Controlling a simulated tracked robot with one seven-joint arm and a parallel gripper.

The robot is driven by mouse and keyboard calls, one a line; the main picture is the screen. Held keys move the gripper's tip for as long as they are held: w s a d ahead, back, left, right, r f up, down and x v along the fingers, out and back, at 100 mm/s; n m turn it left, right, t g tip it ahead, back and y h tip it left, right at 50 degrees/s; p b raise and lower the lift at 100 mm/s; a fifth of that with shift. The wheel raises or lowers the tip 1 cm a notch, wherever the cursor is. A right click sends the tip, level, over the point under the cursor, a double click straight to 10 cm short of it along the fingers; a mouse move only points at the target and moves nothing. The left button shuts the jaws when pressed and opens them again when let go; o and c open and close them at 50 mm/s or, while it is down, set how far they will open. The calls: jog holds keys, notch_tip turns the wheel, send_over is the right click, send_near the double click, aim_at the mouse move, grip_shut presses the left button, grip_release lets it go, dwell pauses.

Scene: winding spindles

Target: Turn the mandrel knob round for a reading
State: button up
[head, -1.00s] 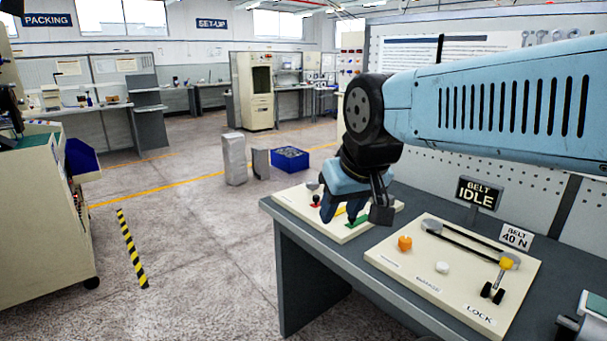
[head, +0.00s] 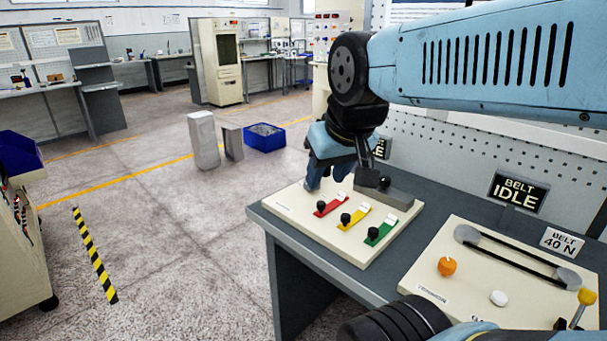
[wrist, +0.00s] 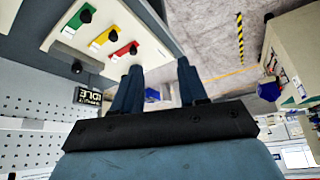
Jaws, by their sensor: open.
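No knob carries a readable mandrel label. On the cream panel (head: 285,205), black knobs stand at a red strip (head: 331,206), a yellow strip (head: 354,219) and a green strip (head: 381,233). A grey block (head: 392,195) lies at that panel's far right corner. An orange knob (head: 447,266) with a pale mark stands on the nearer panel (head: 420,268). My gripper (head: 338,168) is open and empty over the coloured-strip panel's far side. In the wrist view my gripper (wrist: 160,85) shows floor between its fingers, with the coloured strips beside it. Its exact height is unclear.
The nearer panel also holds a white button (head: 498,298), a black belt on two grey pulleys and a yellow-tipped lever (head: 586,297). A pegboard wall (head: 450,150) backs the bench. Open floor lies left.

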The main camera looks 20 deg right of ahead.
jog(key=shift+w+a, duration=0.1)
jog(key=shift+a, duration=0.1)
